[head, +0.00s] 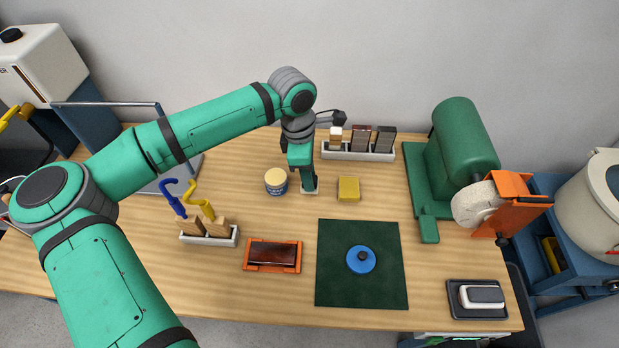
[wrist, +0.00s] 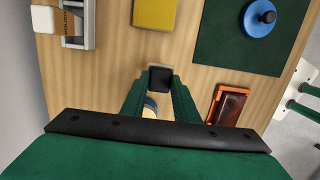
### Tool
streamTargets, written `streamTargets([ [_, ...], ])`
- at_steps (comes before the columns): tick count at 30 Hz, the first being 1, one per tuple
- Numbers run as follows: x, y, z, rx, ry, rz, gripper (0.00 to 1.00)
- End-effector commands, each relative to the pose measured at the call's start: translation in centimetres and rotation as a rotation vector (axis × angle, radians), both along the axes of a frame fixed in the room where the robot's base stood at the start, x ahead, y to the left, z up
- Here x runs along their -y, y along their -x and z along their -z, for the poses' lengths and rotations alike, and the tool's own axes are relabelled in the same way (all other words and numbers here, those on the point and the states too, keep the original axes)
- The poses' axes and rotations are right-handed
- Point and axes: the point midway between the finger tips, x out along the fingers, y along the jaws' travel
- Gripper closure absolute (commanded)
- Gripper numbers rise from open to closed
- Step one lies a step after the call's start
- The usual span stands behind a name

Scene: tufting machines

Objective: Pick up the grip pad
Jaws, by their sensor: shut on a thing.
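The grip pad looks like a small dark block with a pale lower edge. In the wrist view the grip pad (wrist: 160,77) sits between my fingertips, its dark face showing. In the head view its pale edge (head: 309,191) shows just under the fingers, at the middle of the wooden table. My gripper (head: 309,183) points down and is shut on it. In the wrist view my gripper (wrist: 160,88) has a finger on each side of the pad. The fingers hide part of it, and I cannot tell whether it touches the table.
A round tin (head: 276,182) stands close left of my gripper, and a yellow block (head: 348,188) close right. A rack (head: 358,151) of blocks stands behind. In front are a green mat (head: 389,283) with a blue disc (head: 361,260) and an orange tray (head: 250,266). A green machine (head: 465,140) stands right.

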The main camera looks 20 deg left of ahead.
Motion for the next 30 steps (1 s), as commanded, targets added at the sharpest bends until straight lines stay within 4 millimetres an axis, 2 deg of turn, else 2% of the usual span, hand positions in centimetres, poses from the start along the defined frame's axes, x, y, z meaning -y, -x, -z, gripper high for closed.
streamTargets([
  [6,0.3,4.1,-4.8,0.002,-0.004,0.0,0.94],
  [9,0.5,6.7,-5.7,0.0,-0.002,0.0,0.94],
  [15,0.9,10.3,-7.3,0.001,-0.001,-0.001,0.94],
  [21,1.1,12.2,-8.1,-0.001,-0.001,-0.001,0.94],
  [30,1.2,12.6,-8.4,0.0,0.0,-0.001,0.94],
])
